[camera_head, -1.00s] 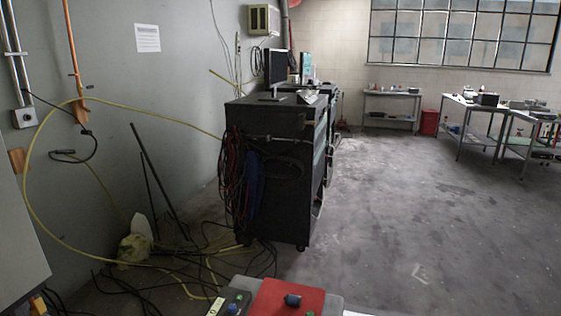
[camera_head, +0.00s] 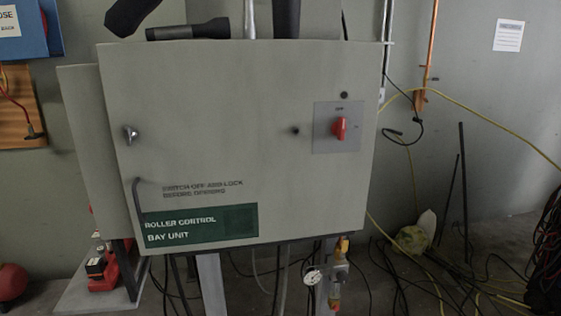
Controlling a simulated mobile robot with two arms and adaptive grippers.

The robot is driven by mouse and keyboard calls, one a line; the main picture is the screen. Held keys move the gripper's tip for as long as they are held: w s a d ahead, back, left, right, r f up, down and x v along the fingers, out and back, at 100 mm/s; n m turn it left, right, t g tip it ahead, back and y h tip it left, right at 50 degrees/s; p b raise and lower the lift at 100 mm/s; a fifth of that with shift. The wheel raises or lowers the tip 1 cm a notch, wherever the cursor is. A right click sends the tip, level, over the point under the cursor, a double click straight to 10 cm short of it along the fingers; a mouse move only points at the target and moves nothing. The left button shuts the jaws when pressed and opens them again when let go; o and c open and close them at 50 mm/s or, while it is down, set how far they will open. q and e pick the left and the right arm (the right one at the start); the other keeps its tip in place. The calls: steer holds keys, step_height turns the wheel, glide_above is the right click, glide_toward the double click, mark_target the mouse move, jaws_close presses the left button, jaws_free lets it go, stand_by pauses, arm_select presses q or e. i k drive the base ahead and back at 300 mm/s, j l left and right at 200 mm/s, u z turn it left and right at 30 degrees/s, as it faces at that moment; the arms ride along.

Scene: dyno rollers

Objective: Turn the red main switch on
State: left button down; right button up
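The red main switch (camera_head: 340,128) is a red rotary knob on a grey square plate (camera_head: 323,140). The plate is on the upper right of the front of a grey-green control cabinet (camera_head: 225,120). The knob looks roughly upright; the small lettering around it is too blurred to read. The cabinet door carries a green label, "Roller control bay unit", and text about switching off and locking before opening.
A black torch (camera_head: 188,30) lies on top of the cabinet. A gauge (camera_head: 312,277) with a valve hangs below its right side. Yellow and black cables (camera_head: 440,270) lie on the floor at right. A red jack-like tool (camera_head: 103,268) stands at lower left.

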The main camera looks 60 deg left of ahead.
mark_target(339, 127)
steer(key=u, duration=0.5)
steer(key=k+u, duration=0.15)
steer(key=u, duration=0.8)
steer(key=k+j+u, duration=0.1)
steer(key=u, duration=0.4)
